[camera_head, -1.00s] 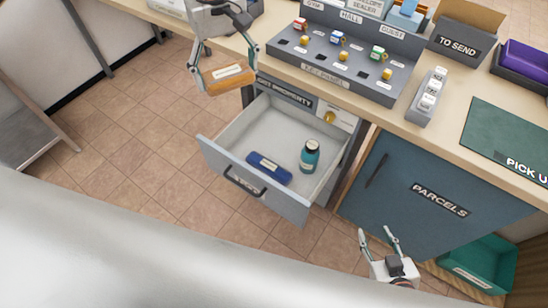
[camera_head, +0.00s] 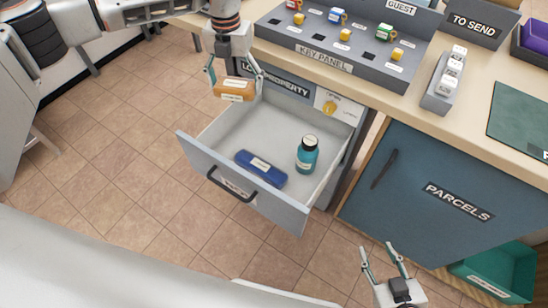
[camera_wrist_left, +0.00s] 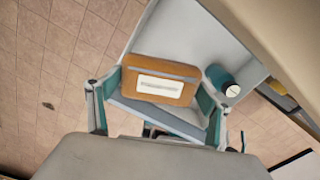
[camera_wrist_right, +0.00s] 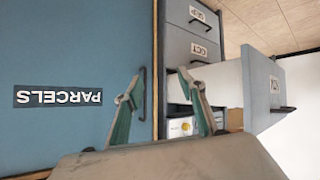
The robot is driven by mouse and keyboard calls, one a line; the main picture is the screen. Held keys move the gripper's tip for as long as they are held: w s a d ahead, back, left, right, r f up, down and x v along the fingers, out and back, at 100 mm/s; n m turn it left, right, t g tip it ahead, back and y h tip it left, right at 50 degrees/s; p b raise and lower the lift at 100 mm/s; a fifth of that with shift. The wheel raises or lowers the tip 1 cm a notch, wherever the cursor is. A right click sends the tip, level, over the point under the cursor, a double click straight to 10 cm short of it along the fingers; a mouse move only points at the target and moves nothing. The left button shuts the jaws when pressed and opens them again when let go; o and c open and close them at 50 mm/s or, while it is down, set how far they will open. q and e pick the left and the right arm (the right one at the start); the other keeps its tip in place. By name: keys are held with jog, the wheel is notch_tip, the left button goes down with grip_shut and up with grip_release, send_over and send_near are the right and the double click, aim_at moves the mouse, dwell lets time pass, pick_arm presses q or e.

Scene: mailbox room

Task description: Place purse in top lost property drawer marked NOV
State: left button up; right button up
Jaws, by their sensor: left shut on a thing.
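An orange-brown purse (camera_head: 234,89) with a white label is held between the fingers of my left gripper (camera_head: 234,82), above the back left of the open drawer (camera_head: 222,150). In the left wrist view the purse (camera_wrist_left: 160,79) sits between both fingers, with the drawer below it. The drawer holds a blue case (camera_head: 261,168) and a teal bottle (camera_head: 307,154). In the right wrist view, the front of the open drawer (camera_wrist_right: 264,92) has a label that looks like NOV, upside down. My right gripper (camera_head: 378,252) is open and empty in front of the parcels cupboard.
A lost property sign (camera_head: 285,82) is behind the drawer. The key panel (camera_head: 335,50) stands on the counter above. The blue parcels cupboard (camera_head: 430,185) is at the right, with a green crate (camera_head: 490,270) beside it. Closed drawers (camera_wrist_right: 190,45) show in the right wrist view.

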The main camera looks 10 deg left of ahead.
pick_arm(q)
jog(key=f+n, duration=0.1)
jog(key=f, duration=0.1)
jog(key=f+n, duration=0.2)
jog(key=shift+w+a+b, duration=0.15)
jog(key=shift+w+b, duration=0.25)
jog(key=f+n, duration=0.1)
jog(key=b, duration=0.2)
send_over(245, 143)
notch_tip(245, 143, down, 5)
jog(key=shift+n, duration=0.3)
notch_tip(245, 143, down, 9)
jog(key=shift+a+r+b, duration=0.1)
jog(key=shift+b, duration=0.9)
jog(key=shift+f, duration=0.3)
notch_tip(245, 143, down, 5)
jog(key=shift+s+f+b, duration=0.1)
jog(key=shift+s+b, duration=0.05)
jog(key=shift+b, duration=0.75)
jog(key=shift+f, duration=0.3)
jog(key=shift+w+r, duration=0.2)
jog(key=shift+f, duration=0.2)
jog(key=o, duration=1.1)
jog(key=shift+o, duration=0.2)
pick_arm(e)
jog(key=a+f, duration=0.2)
jog(key=a, duration=0.1)
jog(key=shift+s+y, duration=0.1)
jog(key=shift+y, duration=0.3)
